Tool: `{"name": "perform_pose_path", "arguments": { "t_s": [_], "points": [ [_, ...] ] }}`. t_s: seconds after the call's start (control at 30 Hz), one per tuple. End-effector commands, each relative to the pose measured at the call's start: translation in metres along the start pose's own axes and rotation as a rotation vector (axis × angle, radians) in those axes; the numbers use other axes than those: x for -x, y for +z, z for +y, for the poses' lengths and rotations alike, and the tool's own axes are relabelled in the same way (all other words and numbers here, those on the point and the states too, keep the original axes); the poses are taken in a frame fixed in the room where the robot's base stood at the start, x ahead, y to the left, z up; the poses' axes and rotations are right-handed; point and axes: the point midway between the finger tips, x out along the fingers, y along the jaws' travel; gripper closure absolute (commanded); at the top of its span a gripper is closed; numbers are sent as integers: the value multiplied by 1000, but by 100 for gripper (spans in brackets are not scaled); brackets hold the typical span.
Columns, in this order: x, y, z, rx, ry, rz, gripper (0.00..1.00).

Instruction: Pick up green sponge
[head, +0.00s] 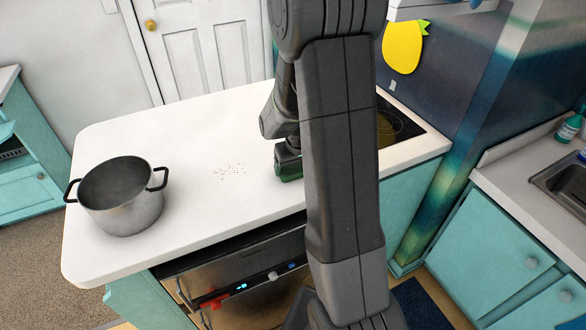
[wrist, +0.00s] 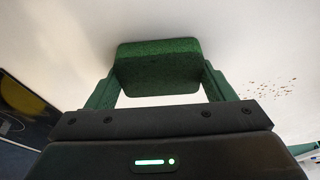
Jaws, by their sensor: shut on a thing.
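The green sponge (wrist: 158,68) is a dark green block between the two fingers of my gripper (wrist: 160,90) in the wrist view. The gripper is shut on it, with a finger at each side. In the head view my gripper (head: 288,165) is at the white counter, left of my arm, and a small part of the green sponge (head: 290,178) shows at its end. My arm hides most of this spot. I cannot tell whether the sponge touches the counter.
A grey pot (head: 124,198) with black handles stands on the left of the white counter (head: 190,130). Brown crumbs (head: 229,170) lie between pot and gripper. A black cooktop (head: 395,125) is to the right behind my arm. A sink (head: 565,180) is at far right.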

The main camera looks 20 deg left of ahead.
Motion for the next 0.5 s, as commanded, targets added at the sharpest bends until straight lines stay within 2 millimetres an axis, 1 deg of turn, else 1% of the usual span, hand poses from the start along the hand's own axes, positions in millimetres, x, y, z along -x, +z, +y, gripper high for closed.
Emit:
{"name": "perform_pose_path", "arguments": {
  "t_s": [0.13, 0.23, 0.37, 0.5],
  "points": [
    [2, -1, 0, 0, 0, 2, 45],
    [9, -4, 0, 0, 0, 3, 45],
    [28, -10, 0, 1, 1, 6, 45],
    [54, -18, 0, 1, 1, 6, 45]
  ]
}}
